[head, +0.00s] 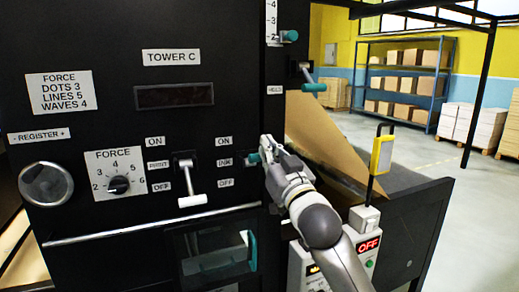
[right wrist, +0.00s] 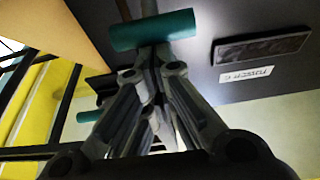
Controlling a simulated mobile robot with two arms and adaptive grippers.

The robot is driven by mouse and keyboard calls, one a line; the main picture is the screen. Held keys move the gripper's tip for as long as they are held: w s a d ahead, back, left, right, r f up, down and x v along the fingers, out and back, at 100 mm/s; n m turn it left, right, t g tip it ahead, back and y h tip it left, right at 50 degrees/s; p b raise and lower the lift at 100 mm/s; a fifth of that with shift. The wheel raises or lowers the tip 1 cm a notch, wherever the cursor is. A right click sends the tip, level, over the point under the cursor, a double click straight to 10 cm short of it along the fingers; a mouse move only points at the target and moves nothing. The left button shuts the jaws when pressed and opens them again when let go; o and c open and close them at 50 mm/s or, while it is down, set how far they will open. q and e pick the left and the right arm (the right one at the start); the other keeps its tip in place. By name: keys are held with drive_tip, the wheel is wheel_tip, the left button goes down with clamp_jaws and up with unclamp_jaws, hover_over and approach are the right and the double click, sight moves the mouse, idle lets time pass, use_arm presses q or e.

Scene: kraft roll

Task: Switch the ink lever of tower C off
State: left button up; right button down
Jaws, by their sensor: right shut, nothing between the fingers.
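The black tower C panel (head: 110,120) fills the left of the head view. Its ink lever has a teal handle (head: 254,158), level with the INK label (head: 224,162) and between ON above and OFF below. My right gripper (head: 266,150) is at this handle and hides most of the lever. In the right wrist view a teal handle (right wrist: 152,30) lies across just beyond the shut fingertips (right wrist: 160,60). Nothing is between the fingers; I cannot tell whether they touch the handle. My left gripper is out of view.
The print lever, with a white handle (head: 192,201), points down left of the ink lever. A force knob (head: 118,185) and a register knob (head: 46,184) are farther left. Another teal-handled lever (head: 314,87) is up right. A control box (head: 368,244) reads OFF.

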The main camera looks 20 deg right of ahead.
wheel_tip(320, 180, down, 15)
drive_tip(key=t+b, duration=0.4)
drive_tip(key=b, duration=1.3)
drive_tip(key=shift+w+f, duration=0.1)
drive_tip(key=shift+w, duration=0.05)
drive_tip(key=v, duration=1.1)
drive_tip(key=shift+f, duration=0.5)
